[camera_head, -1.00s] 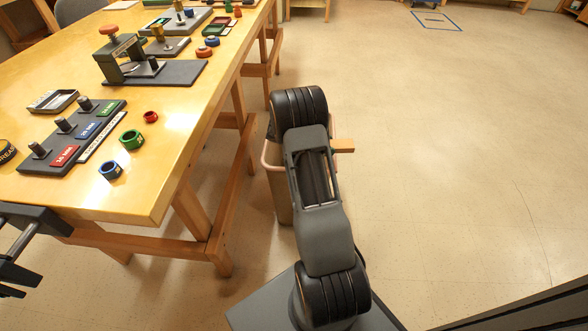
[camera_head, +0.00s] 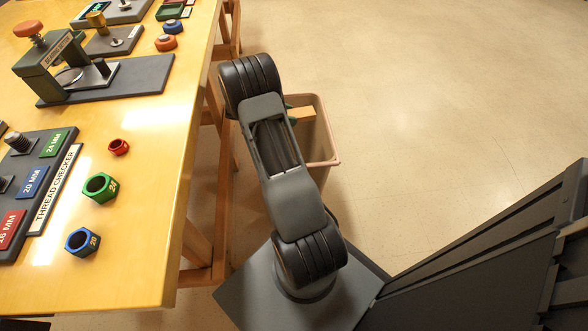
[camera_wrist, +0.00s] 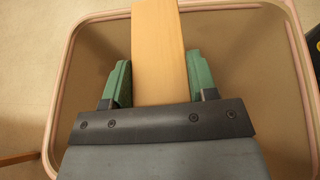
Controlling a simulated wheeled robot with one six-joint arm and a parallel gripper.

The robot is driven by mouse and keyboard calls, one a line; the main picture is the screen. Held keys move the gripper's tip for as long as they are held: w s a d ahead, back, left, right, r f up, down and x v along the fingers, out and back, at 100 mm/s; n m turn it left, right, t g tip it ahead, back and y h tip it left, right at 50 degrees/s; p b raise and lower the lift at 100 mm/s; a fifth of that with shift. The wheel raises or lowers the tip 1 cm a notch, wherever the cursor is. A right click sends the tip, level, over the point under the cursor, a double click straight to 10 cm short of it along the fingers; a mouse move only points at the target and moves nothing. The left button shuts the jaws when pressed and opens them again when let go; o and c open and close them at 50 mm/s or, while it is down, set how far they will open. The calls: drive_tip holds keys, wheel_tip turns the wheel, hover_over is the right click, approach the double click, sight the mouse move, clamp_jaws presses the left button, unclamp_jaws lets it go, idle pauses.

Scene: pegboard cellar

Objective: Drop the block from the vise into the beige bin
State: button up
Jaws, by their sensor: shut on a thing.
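The block (camera_wrist: 160,55) is a plain light-wood bar, held between the two green fingers of my gripper (camera_wrist: 158,82) in the wrist view. The beige bin (camera_wrist: 57,80) lies below it, and its pinkish rim surrounds the block on several sides there. In the head view the bin (camera_head: 322,135) stands on the floor, partly hidden by my arm. A short end of the block (camera_head: 302,113) shows beside my arm, over the bin's opening. How far the block is above the bin is hard to tell. The vise is not clearly in view.
The wooden workbench (camera_head: 150,200) is left of my arm. It carries a thread checker board (camera_head: 45,190), a green nut (camera_head: 100,187), a blue nut (camera_head: 82,241), a small red nut (camera_head: 119,147) and a stamping press (camera_head: 60,65). The floor (camera_head: 450,100) to the right is clear.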

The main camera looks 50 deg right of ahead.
wheel_tip(320, 180, down, 3)
drive_tip(key=shift+f+b, duration=0.2)
drive_tip(key=shift+b, duration=0.95)
drive_tip(key=o, duration=1)
